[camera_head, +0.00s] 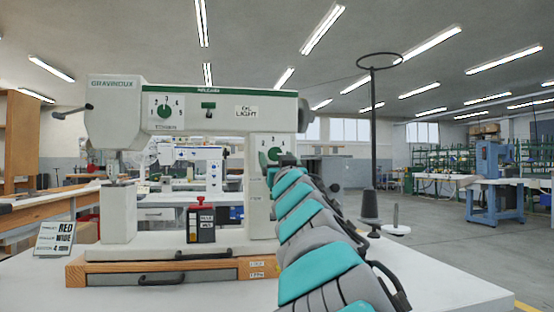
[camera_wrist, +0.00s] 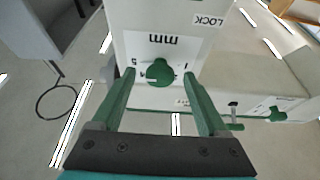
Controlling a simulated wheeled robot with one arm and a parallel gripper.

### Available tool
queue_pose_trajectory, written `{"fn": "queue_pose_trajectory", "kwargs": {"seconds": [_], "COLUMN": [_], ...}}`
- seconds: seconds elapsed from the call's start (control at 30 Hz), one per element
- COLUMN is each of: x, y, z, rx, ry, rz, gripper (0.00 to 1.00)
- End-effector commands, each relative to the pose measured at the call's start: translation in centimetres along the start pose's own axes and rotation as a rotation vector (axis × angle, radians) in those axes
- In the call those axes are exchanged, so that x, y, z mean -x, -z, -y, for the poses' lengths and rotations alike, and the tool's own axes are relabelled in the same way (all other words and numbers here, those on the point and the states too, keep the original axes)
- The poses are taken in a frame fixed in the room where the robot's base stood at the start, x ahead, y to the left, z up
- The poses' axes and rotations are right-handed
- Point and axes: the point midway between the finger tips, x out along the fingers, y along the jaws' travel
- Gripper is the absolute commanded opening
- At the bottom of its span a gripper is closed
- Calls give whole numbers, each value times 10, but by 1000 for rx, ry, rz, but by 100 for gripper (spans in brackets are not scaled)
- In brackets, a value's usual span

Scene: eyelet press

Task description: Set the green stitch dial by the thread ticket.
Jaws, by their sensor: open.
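A green round dial (camera_wrist: 158,73) sits on a white plate marked "mm" on the machine's upright column. It also shows in the head view (camera_head: 274,154), partly behind my arm. In the wrist view its plate is upside down, with 1 and 5 at the sides and other marks partly covered. My gripper (camera_wrist: 151,76) is open, its green fingers on either side of the dial with gaps; I cannot tell the remaining depth. A ticket card (camera_head: 55,238) stands at the left, reading RED, WIDE and a third line starting with 4, too small to read surely.
A second green dial (camera_head: 164,111) and a green lever (camera_head: 208,107) are on the machine's upper arm (camera_head: 225,123). A red-and-black block (camera_head: 201,222) stands on the base. A wooden drawer unit (camera_head: 240,268) lies below. A dark cone (camera_head: 369,206) and ring stand are at right.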

Motion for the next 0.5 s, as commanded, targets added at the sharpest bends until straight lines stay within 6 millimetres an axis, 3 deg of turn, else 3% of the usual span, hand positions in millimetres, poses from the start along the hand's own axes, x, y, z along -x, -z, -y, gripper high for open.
{"fn": "queue_pose_trajectory", "kwargs": {"seconds": [0.27, 0.5], "x": [-1, -1], "y": [0, 0], "z": [0, 0], "rx": [0, 0], "ry": [0, 0], "rz": [0, 0], "gripper": [77, 50]}}
